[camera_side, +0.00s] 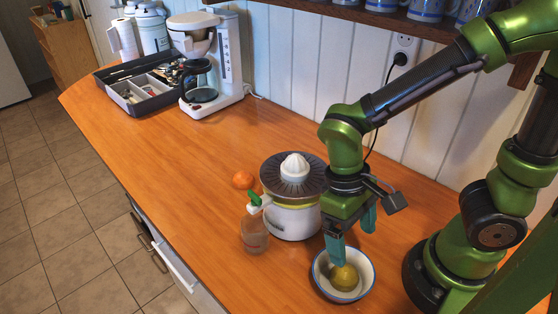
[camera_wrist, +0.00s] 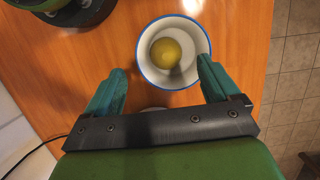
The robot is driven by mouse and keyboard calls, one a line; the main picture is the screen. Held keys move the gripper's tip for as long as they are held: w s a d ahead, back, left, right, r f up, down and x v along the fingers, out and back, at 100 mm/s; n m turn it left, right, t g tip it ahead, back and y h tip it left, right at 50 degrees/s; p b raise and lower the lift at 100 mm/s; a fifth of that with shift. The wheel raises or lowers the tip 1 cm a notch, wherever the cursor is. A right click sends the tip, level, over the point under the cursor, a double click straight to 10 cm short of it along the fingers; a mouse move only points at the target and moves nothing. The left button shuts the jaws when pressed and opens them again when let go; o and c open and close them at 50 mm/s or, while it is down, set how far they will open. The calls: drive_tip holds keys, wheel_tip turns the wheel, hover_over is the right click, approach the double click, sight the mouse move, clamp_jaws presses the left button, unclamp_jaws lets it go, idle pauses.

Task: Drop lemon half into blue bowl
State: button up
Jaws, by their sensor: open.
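The lemon half (camera_side: 344,277) lies inside the bowl (camera_side: 319,279), which is white inside with a blue rim. In the wrist view the yellow lemon half (camera_wrist: 166,53) sits near the middle of the bowl (camera_wrist: 185,83), touching its inside as far as I can tell. My gripper (camera_side: 352,236) is above the back of the bowl, fingers pointing down. In the wrist view the teal fingers of my gripper (camera_wrist: 157,80) are wide apart with nothing between them that they hold. The lemon's underside is hidden.
A coffee maker (camera_side: 227,60) and a utensil tray (camera_side: 118,94) stand farther back. The counter's middle is clear.

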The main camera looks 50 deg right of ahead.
drive_tip(key=v, duration=1.6)
drive_tip(key=w+d+f+m+t+y, duration=0.1)
drive_tip(key=d+m+t, duration=0.3)
drive_tip(key=d+t, duration=0.5)
drive_tip(key=shift+w+d+f+t+y, duration=0.2)
drive_tip(key=shift+w+f+t+y, duration=0.25)
drive_tip(key=shift+w+t, duration=0.3)
drive_tip(key=shift+c, duration=0.2)
